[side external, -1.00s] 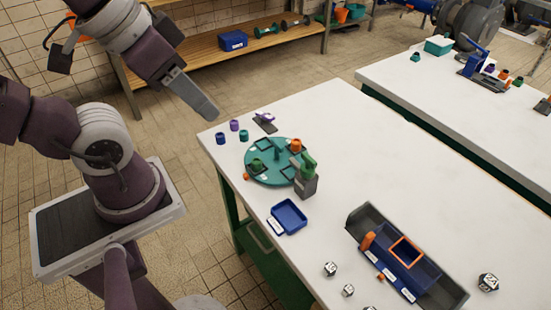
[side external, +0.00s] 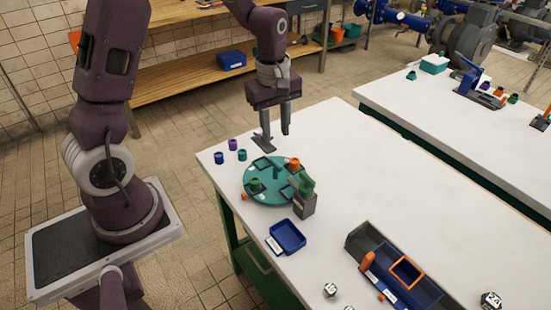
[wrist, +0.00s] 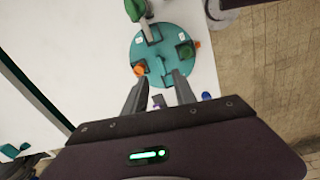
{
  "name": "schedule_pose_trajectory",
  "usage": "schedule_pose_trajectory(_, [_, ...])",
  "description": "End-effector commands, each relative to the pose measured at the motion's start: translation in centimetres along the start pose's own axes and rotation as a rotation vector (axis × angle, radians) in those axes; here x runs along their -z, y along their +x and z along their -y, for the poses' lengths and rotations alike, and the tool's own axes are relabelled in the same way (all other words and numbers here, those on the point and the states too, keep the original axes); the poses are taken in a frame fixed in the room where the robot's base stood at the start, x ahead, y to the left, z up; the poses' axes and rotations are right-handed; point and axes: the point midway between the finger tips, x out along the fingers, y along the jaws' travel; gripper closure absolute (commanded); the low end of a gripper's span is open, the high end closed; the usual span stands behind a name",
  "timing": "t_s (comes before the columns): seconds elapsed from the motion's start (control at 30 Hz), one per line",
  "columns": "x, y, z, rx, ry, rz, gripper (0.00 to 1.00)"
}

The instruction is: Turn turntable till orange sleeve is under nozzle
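The teal turntable (side external: 268,198) lies on the white table near its left corner; it also shows in the wrist view (wrist: 166,38). The orange sleeve (side external: 294,163) stands on its far right part, away from the nozzle; the wrist view shows it at the left rim (wrist: 139,69). A green sleeve (side external: 255,185) stands on the opposite side. The green nozzle (side external: 306,184) sits on a grey stand at the right rim. My gripper (side external: 276,135) is open and empty, pointing down behind the turntable. Both fingers (wrist: 158,88) show in the wrist view.
Blue, purple and teal sleeves (side external: 233,145) stand left of the turntable. A small orange piece (side external: 245,197) lies by its near left rim. A blue tray (side external: 288,235) is in front, and a grey bin (side external: 372,236) at the right. The table's right middle is clear.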

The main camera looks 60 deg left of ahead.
Motion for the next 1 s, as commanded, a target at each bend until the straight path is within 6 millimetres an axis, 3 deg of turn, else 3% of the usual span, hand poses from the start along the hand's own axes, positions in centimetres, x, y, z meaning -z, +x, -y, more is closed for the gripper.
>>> schedule_pose_trajectory(0.03, [0.6,1.8,-0.2,0.027,-0.062,0.007,0.67])
schedule_pose_trajectory(0.1, [1.1,3.3,-0.4,0.043,-0.127,0.009,0.67])
schedule_pose_trajectory(0.5, [1.2,9.9,-0.1,0.053,-0.157,0.011,0.67])
schedule_pose_trajectory(0.83, [1.1,10.9,-0.1,0.050,-0.156,0.010,0.67])
schedule_pose_trajectory(0.87, [1.1,10.9,-0.1,0.050,-0.155,0.010,0.69])
schedule_pose_trajectory(1.0, [1.1,10.9,-0.1,0.050,-0.155,0.010,0.97])
